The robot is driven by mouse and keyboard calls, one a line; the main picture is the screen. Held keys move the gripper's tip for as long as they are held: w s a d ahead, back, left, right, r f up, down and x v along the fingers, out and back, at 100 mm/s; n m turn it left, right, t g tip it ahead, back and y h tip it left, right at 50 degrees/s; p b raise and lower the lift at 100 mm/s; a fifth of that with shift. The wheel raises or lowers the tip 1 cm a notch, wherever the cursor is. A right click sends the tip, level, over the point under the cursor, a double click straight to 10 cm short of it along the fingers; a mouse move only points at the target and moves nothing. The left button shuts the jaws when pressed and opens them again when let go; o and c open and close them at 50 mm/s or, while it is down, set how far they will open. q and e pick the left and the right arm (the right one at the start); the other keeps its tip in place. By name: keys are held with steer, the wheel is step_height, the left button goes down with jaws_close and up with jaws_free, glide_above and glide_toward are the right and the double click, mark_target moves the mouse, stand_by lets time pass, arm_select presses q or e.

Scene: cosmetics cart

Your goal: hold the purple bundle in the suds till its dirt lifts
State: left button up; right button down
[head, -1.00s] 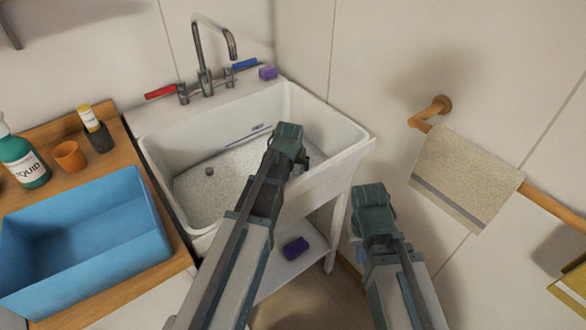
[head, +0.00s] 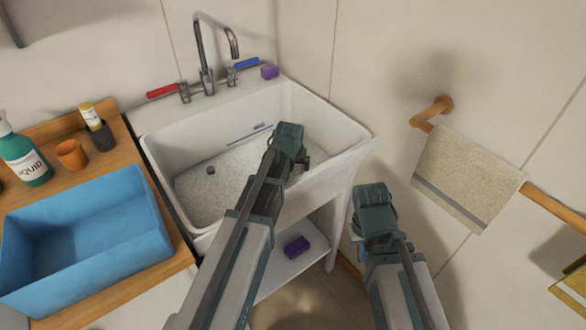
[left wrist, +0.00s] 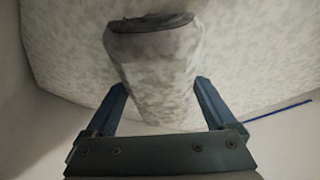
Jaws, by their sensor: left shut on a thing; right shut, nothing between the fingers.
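The white sink (head: 319,111) holds pale, speckled suds (head: 222,163). My left gripper (head: 290,142) reaches down into the sink at its right part. In the left wrist view, my left gripper (left wrist: 158,95) is shut on a bundle (left wrist: 158,70), its fingers on either side. The bundle looks pale grey and mottled, with a faint purplish tint and a dark end, and speckled suds surround it. Its underside is hidden, and in the head view my gripper hides it. My right gripper (head: 375,205) is shut and empty, outside the sink to the right.
A blue tub (head: 85,235) stands on the wooden counter at left, with a green bottle (head: 25,158) and orange cup (head: 71,154) behind. The faucet (head: 207,60) rises behind the sink. A towel (head: 466,178) hangs at right. A purple block (head: 296,246) lies on the lower shelf.

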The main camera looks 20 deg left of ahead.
arm_select(q)
steer(key=shift+w+d, duration=0.15)
steer(key=shift+w, duration=0.05)
steer(key=shift+s+a, duration=0.25)
steer(key=shift+s, duration=0.1)
stand_by(0.4)
steer(key=shift+w+d, duration=0.25)
steer(key=shift+w, duration=0.1)
stand_by(1.8)
steer(key=shift+s+a, duration=0.25)
steer(key=shift+s, duration=0.1)
stand_by(1.8)
steer(key=shift+w+d, duration=0.25)
steer(key=shift+w, duration=0.1)
stand_by(0.4)
steer(key=shift+r, duration=0.1)
step_height(320, 180, up, 23)
steer(key=p, duration=2.3)
